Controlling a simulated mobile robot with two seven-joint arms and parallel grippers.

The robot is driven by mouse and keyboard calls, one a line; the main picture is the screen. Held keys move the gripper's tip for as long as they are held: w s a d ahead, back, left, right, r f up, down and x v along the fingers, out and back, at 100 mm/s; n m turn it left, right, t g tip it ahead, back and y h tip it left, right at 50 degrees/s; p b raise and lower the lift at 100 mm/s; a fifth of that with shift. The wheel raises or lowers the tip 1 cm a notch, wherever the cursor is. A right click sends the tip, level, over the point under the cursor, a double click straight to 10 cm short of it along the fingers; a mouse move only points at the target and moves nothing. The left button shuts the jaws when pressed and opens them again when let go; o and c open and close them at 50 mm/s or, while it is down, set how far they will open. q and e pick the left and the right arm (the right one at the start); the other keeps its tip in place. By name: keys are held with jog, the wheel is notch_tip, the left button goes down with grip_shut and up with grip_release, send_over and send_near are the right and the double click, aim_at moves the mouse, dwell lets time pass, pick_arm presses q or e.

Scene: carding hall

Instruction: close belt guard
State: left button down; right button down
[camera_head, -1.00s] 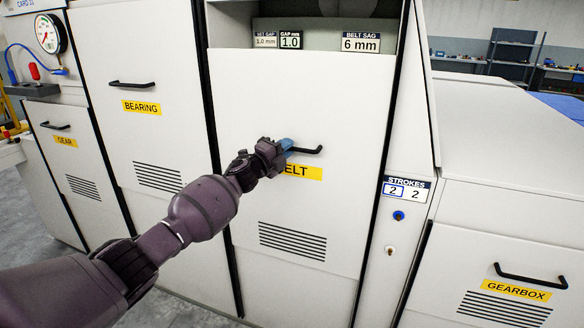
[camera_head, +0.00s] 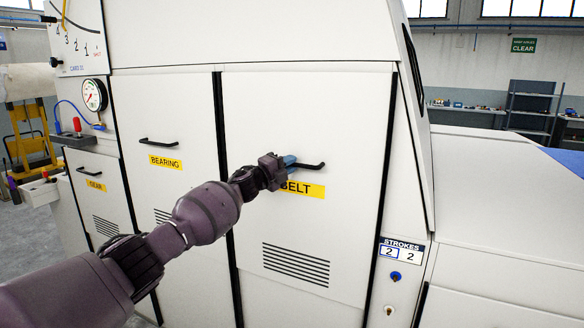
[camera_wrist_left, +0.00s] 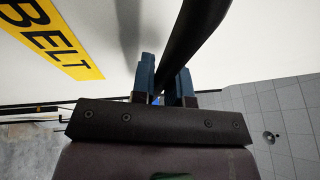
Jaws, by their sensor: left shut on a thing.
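The belt guard (camera_head: 310,120) is a tall white panel with a black bar handle (camera_head: 312,166), a yellow BELT label (camera_head: 305,189) and dark vent slots. Its top edge reaches the seam under the upper housing, and no opening shows above it. My left gripper (camera_head: 289,162) is shut on the left part of the handle. In the left wrist view the blue fingers (camera_wrist_left: 165,78) stand on either side of the black handle bar (camera_wrist_left: 188,45), with the BELT label (camera_wrist_left: 48,32) at upper left. My right gripper is in neither view.
The bearing guard (camera_head: 165,110) and gear guard (camera_head: 90,175) stand to the left, with a pressure gauge (camera_head: 94,95) above the gear guard. A STROKES plate (camera_head: 402,250) with blue and white buttons is on the right post. A lower white housing (camera_head: 500,200) lies beyond it.

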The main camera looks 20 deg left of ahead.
pick_arm(q)
jog(key=shift+r, duration=0.45)
jog(key=c, duration=1.1)
grip_release()
jog(key=shift+f, duration=0.2)
jog(key=b+v, duration=0.1)
jog(key=v, duration=0.9)
jog(key=shift+s+a, duration=0.15)
jog(key=shift+s, duration=0.15)
